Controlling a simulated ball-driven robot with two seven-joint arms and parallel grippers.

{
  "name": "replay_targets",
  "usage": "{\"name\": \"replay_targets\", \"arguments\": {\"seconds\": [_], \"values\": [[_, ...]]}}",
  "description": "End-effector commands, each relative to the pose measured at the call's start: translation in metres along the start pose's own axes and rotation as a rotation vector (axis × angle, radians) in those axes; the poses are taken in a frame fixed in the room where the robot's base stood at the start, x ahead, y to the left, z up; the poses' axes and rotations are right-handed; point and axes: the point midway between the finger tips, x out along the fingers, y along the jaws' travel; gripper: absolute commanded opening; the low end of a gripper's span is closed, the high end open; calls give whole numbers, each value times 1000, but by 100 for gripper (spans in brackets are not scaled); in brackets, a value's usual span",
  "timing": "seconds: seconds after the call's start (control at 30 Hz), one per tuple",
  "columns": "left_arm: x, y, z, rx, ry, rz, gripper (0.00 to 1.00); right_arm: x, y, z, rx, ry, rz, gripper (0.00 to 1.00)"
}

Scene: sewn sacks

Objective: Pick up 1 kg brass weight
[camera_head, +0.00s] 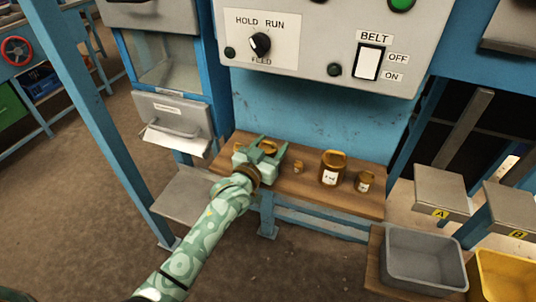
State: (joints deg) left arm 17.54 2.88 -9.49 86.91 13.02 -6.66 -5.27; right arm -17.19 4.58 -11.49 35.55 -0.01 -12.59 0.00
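Several brass weights stand in a row on a wooden shelf. A large weight (332,169) with a white label, a medium weight (364,182) and a very small weight (298,167) stand right of my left gripper. Their label text is too small to read, so I cannot tell which is 1 kg. My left gripper (267,150) is over the shelf's left part with its pale green fingers apart. Brass (269,146) shows between the fingers, mostly hidden by the gripper; contact cannot be made out. My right gripper is not in view.
The wooden shelf (310,190) runs below a blue panel and a grey control box (310,75) with a feed knob and belt switch. A blue post (100,130) stands left of my arm. Grey (425,270) and yellow (490,275) bins stand at lower right.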

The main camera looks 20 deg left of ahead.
Motion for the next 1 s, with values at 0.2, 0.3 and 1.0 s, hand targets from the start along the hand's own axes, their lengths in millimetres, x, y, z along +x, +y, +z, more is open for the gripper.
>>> {"name": "replay_targets", "arguments": {"seconds": [0.2, 0.3, 1.0], "values": [[0, 0, 0, 0, 0, 0, 0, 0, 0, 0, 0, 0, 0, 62], [0, 0, -3, -1, 7, 0, 0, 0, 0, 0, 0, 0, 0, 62], [-18, 6, -64, -2, 12, 0, 0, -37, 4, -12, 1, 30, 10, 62]]}}
